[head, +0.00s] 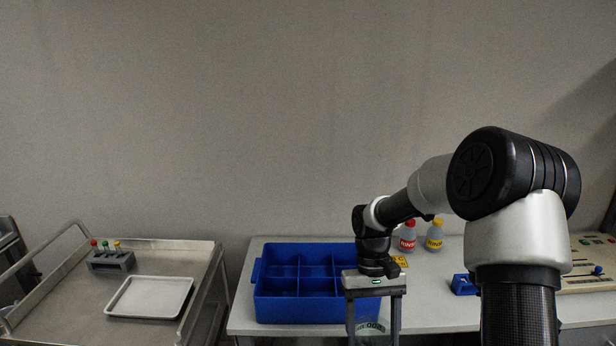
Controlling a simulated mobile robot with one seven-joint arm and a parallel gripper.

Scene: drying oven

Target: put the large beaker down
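The large beaker (371,329) is clear glass with dark green markings. It shows at the bottom edge of the head view, and its lower part is cut off by the frame. My gripper (375,338) points down at the table's front edge, with one finger on each side of the beaker. The beaker fills the gap between the fingers, so the gripper looks shut on it. The fingertips lie at or below the picture's edge. What is under the beaker is out of view.
A blue divided crate (258,300) stands on the white table (440,312), left of my gripper. Behind are a red-capped bottle (408,238) and a yellow-capped bottle (434,237). A blue holder (463,285) and a beige device (588,275) stand right. A metal cart (60,315) carries a white tray (150,297) and a tube rack (110,262).

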